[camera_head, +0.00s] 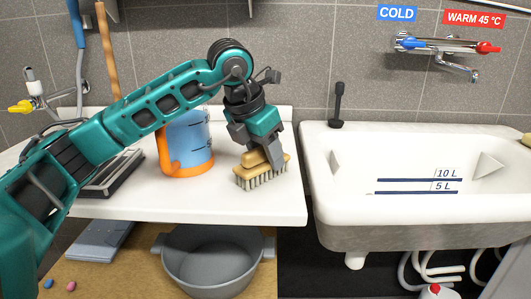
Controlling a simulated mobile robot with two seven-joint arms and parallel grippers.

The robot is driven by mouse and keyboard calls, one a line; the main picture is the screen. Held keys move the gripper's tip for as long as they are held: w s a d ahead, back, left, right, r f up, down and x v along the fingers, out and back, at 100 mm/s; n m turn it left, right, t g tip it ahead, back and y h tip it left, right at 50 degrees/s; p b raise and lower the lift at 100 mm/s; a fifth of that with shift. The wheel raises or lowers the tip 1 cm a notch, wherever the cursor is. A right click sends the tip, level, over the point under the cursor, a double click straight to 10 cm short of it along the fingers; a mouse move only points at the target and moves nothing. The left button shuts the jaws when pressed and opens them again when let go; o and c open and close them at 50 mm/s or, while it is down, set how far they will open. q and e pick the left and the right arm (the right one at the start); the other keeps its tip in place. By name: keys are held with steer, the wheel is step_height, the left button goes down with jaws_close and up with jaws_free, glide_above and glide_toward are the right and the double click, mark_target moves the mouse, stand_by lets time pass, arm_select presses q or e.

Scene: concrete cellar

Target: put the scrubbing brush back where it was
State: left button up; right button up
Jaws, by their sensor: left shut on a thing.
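The scrubbing brush (262,171) has a tan wooden body with a raised grip and pale bristles pointing down. It is at the right part of the white counter (225,207), to the right of a blue measuring jug. My left gripper (262,150) points down from above and is shut on the brush's grip. The bristles are at or very near the counter top; I cannot tell whether they touch it. My right gripper is not in view.
The blue jug (188,135) with an orange handle and base stands close left of the brush. A white sink (415,217) is at the right, past a gap. A grey tub (215,267) sits below the counter. A dark flat device (112,175) lies behind my arm.

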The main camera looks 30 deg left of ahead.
arm_select(q)
steer(key=shift+f, duration=0.15)
steer(key=o, duration=1.2)
steer(key=shift+r, duration=0.45)
steer(key=p+v, duration=0.2)
steer(key=v, duration=0.9)
steer(key=shift+s+r+p, duration=0.15)
steer(key=shift+s+p, duration=0.05)
steer(key=shift+p, duration=0.1)
